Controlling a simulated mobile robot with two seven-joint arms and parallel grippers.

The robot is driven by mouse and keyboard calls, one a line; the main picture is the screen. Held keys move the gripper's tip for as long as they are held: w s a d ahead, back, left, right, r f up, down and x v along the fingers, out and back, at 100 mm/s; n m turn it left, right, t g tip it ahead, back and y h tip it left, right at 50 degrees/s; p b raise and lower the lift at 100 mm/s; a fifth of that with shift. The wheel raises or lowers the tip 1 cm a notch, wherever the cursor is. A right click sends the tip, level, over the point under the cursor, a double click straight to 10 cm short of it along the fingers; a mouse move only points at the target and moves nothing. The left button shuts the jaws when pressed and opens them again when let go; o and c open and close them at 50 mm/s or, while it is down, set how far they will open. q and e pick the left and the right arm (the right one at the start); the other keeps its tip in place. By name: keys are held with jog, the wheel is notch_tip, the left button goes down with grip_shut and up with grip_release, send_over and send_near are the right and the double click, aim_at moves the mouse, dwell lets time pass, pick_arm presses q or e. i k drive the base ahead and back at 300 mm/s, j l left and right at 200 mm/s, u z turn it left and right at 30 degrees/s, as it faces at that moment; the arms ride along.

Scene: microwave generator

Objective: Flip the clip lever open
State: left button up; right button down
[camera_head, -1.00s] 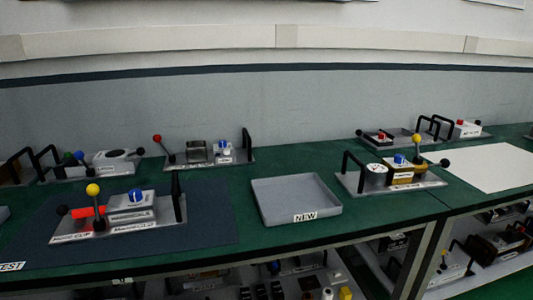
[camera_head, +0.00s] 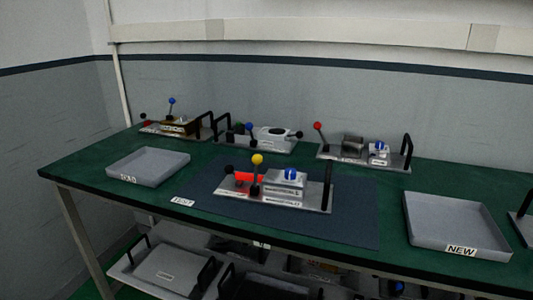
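The device on the dark mat (camera_head: 350,222) is a grey metal plate (camera_head: 312,205) with a black upright handle at its right end. A lever with a yellow ball (camera_head: 257,160) stands upright on it, and a black ball (camera_head: 228,169) sits at its left end. The front label is too small to read surely; I cannot tell which lever is the clip lever. Neither of my grippers is in view.
A grey tray (camera_head: 130,180) stands at left and a tray labelled NEW (camera_head: 409,234) at right. Several similar devices stand along the back, including one with a red-ball lever (camera_head: 317,126). A shelf below holds more parts. Green table (camera_head: 80,172) shows between them.

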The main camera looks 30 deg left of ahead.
aim_at(257, 159)
jog(key=k+j+z, duration=0.1)
jog(key=j, duration=0.35)
jog(key=k+j+z, duration=0.15)
jog(key=j, duration=0.25)
jog(key=k+j+z, duration=0.1)
jog(key=k+j, duration=0.15)
jog(key=j, duration=0.15)
jog(key=k+j+z, duration=0.15)
jog(key=j, duration=0.2)
